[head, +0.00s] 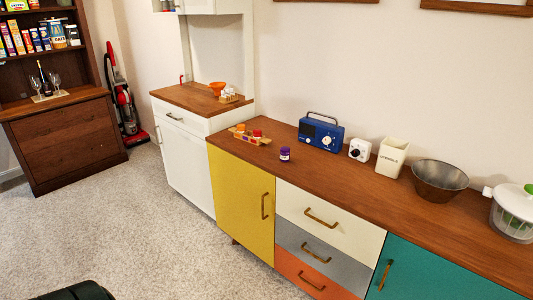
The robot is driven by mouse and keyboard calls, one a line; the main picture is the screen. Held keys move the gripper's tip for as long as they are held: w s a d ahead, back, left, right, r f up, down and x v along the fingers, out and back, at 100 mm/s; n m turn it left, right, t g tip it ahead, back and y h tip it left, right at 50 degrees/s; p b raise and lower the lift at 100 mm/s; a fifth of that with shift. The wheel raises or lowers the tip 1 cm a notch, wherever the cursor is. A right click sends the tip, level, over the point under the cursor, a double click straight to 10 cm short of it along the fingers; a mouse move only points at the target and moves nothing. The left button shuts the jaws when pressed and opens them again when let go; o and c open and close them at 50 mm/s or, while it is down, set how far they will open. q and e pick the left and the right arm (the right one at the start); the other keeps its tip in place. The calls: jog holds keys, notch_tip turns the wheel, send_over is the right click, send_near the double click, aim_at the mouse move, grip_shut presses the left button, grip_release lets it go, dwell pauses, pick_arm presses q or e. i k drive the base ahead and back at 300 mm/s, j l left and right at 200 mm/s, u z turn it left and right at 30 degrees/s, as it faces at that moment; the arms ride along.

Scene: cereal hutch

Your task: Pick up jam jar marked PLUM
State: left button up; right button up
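A small jar with a purple lid and a pale label (285,154) stands upright on the wooden top of the long sideboard, near its front edge. Its label is too small to read. A wooden tray (239,138) lies behind it to the left, holding small jars with orange and red lids (257,133). Their labels cannot be read either. Neither of my grippers is in view.
A blue radio (321,134), a white timer-like box (359,150), a cream utensil pot (392,157), a metal bowl (439,180) and a salad spinner (514,212) line the sideboard (330,185). A white hutch (186,150) adjoins it. Carpet (150,235) in front is clear.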

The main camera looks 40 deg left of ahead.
aim_at(285, 151)
jog(key=j, duration=0.55)
jog(key=j+u, duration=0.15)
jog(key=j, duration=0.35)
jog(key=i+j, duration=0.1)
jog(key=j, duration=0.45)
jog(key=j+u, duration=0.15)
jog(key=j, duration=0.35)
jog(key=i+j, duration=0.15)
jog(key=j, duration=0.4)
jog(key=i+j+u, duration=0.15)
jog(key=j, duration=0.35)
jog(key=k, duration=0.05)
